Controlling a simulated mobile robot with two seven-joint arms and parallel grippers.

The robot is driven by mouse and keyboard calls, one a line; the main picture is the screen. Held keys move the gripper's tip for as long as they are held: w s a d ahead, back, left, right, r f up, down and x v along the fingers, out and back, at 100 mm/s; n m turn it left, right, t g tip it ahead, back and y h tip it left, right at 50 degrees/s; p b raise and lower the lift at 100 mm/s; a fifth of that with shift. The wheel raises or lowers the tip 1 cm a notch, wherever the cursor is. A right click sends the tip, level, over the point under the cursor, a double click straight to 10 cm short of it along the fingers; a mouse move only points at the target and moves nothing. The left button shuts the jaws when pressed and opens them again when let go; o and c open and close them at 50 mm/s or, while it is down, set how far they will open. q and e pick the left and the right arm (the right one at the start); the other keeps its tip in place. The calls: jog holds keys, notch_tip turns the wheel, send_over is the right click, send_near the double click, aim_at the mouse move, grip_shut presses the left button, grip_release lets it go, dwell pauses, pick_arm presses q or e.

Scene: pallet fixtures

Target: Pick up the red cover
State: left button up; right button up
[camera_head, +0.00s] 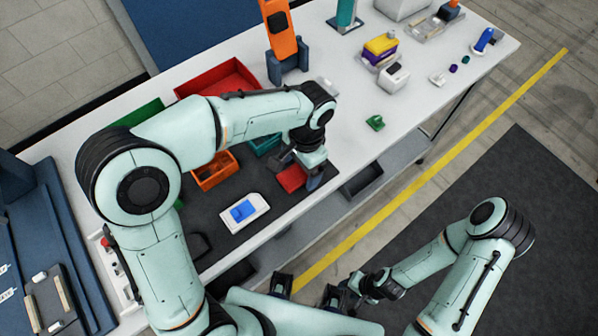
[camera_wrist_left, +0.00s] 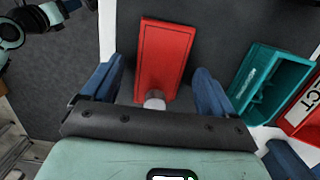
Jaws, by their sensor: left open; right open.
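The red cover (camera_head: 291,178) lies on the dark mat near the table's front edge, partly hidden by my left gripper in the head view. In the left wrist view the red cover (camera_wrist_left: 166,50) is a flat rectangular piece with a raised border. A short pale knob (camera_wrist_left: 154,99) shows at its near end. My left gripper (camera_head: 303,175) is over it, its blue fingers open on either side; the left gripper (camera_wrist_left: 158,88) shows gaps between both fingers and the cover. My right gripper (camera_head: 345,295) is open and empty, low in front of the table.
A white block with a blue top (camera_head: 242,211) and an orange bin (camera_head: 214,172) are left of the cover. A teal bin (camera_wrist_left: 268,82) stands right of it in the wrist view. A green part (camera_head: 375,122) lies on clear white tabletop.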

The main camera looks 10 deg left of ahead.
pick_arm(q)
jog(key=shift+f, duration=0.35)
jog(key=c, duration=1.2)
jog(key=shift+o, duration=0.2)
jog(key=shift+r, duration=0.15)
